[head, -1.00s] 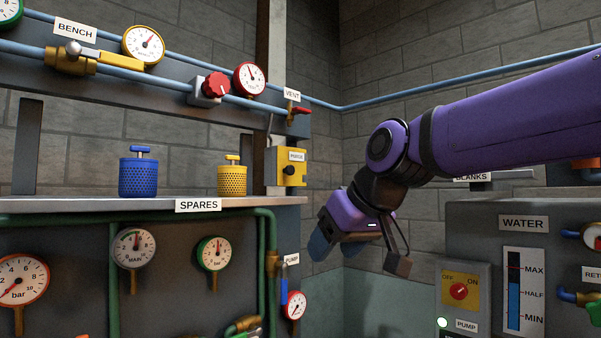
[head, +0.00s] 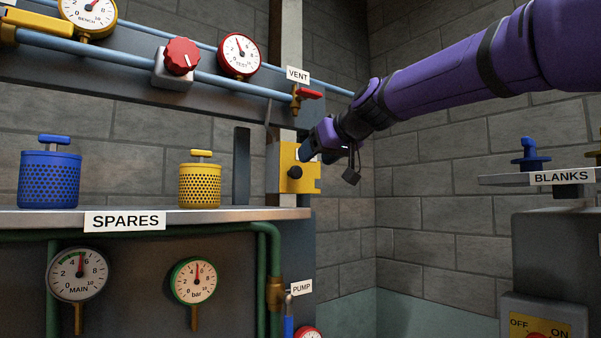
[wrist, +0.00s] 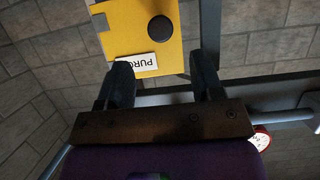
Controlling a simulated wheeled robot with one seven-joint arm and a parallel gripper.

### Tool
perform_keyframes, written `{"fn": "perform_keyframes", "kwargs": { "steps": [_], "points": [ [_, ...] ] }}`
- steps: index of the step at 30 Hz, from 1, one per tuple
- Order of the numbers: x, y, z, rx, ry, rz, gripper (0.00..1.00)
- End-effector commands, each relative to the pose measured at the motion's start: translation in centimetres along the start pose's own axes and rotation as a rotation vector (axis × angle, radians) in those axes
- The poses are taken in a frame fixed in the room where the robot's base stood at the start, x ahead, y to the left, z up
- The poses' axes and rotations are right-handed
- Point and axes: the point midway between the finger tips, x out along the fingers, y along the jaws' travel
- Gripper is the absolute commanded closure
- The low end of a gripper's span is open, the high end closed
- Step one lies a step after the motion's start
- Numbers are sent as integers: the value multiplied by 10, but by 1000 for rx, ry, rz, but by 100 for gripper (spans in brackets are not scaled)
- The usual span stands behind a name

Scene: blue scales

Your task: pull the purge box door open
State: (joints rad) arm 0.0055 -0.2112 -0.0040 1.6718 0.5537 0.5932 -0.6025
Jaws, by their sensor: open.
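The purge box (head: 309,183) is a small yellow box on the grey post, with a round black knob (head: 294,172) on its front door. The door looks shut. In the wrist view the box (wrist: 125,24) appears upside down, with its PURGE label (wrist: 138,61) partly hidden by a finger. The knob (wrist: 160,29) shows beyond the fingertips there. My gripper (head: 308,152) is at the top right of the box in the head view, and covers its label. In the wrist view my gripper (wrist: 163,72) is open and empty, its fingers apart and not around the knob.
A red-handled vent valve (head: 308,95) sits just above the box on a blue pipe. The spares shelf (head: 250,213) to the left holds a yellow canister (head: 200,186) and a blue canister (head: 49,180).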

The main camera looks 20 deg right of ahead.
Motion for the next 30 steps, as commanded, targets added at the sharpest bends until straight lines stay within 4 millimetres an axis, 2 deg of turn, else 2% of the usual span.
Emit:
{"fn": "perform_keyframes", "kwargs": {
  "steps": [6, 12, 18, 26, 27, 30],
  "points": [
    [41, 0, 1, 1, -4, -1, 40],
    [67, 0, 1, 1, -3, 0, 40],
    [78, 0, 1, 1, -1, 0, 40],
    [79, 0, 1, 1, -1, 0, 40],
    [79, 0, 1, 1, -1, 0, 44],
    [79, 0, 1, 1, -1, 0, 67]
  ]
}}
